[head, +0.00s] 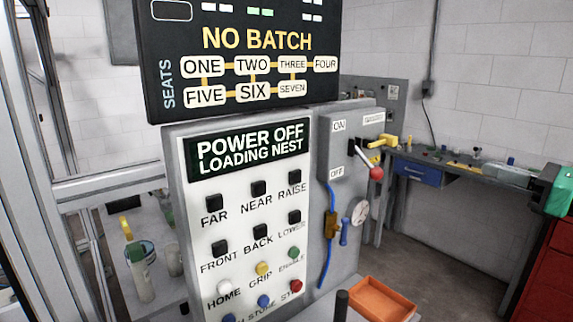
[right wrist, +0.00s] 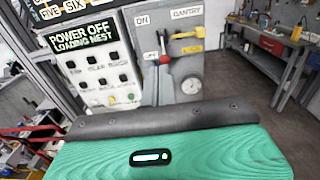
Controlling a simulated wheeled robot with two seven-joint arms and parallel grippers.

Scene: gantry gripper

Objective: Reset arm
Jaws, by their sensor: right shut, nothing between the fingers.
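My right gripper (head: 547,198) is at the right edge of the head view, partly cut off, with a green body. It is shut and empty, well apart from the control panel (head: 180,215). The panel's screen (head: 250,146) reads "POWER OFF LOADING NEST". Black buttons and coloured buttons, including a yellow GRIP button (head: 263,268) and a white HOME button (head: 224,285), sit below it. A red-knobbed lever (head: 376,173) on the grey box points down towards OFF. The right wrist view shows the lever (right wrist: 165,60) too, beyond a green surface. My left gripper is not in view.
A dark board (head: 250,40) above reads "NO BATCH" with several seat labels. An orange tray (head: 378,299) lies below the grey box (head: 325,140). A workbench (head: 455,165) stands behind at the right. A metal frame (head: 105,185) is at the left. Floor shows between panel and bench.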

